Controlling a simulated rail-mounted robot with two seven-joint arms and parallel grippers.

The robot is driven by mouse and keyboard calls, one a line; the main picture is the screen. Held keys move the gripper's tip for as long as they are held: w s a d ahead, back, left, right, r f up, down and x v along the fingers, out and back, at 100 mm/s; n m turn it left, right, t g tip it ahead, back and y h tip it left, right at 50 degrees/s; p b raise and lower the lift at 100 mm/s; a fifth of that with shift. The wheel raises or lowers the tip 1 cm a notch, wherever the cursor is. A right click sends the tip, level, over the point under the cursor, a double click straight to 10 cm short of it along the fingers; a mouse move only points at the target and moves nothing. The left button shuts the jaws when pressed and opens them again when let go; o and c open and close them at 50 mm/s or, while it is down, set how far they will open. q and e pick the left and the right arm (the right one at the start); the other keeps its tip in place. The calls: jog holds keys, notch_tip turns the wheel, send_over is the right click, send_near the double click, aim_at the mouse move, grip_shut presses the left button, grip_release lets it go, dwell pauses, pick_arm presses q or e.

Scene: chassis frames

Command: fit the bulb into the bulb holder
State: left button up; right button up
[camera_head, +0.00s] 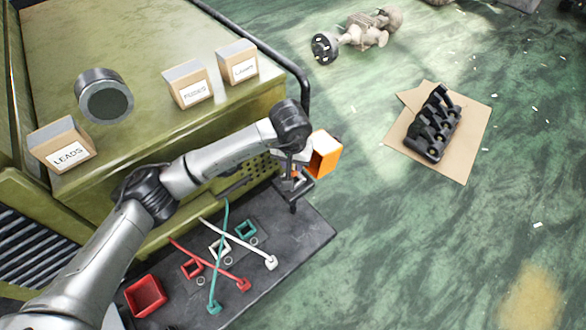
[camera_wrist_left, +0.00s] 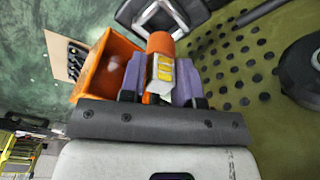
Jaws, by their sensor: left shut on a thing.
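My left gripper (camera_head: 293,166) is over the far right end of the dark shelf, beside the green cabinet. In the left wrist view, its purple fingers (camera_wrist_left: 159,82) are shut on a small piece with an orange round end and a yellow-and-white ribbed face (camera_wrist_left: 162,68), which I take for the bulb. An open orange box-shaped housing (camera_head: 325,155) is just right of the gripper; it also shows in the left wrist view (camera_wrist_left: 92,80). I cannot tell whether it touches the held piece. A dark bracket (camera_head: 292,194) stands below the gripper. I cannot clearly make out the bulb holder. My right gripper is not in view.
The shelf (camera_head: 305,240) carries red, white and green leads with square sockets and a red bin (camera_head: 146,297). Labelled boxes (camera_head: 188,84) stand on the cabinet (camera_head: 140,30). Black parts (camera_head: 432,130) lie on cardboard (camera_head: 470,140) on the floor. The floor at right is mostly clear.

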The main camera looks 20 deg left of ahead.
aim_at(293, 171)
pick_arm(q)
jog(key=shift+f, duration=2)
jog(key=shift+f, duration=0.1)
jog(key=shift+f, duration=0.15)
jog(key=o, duration=0.9)
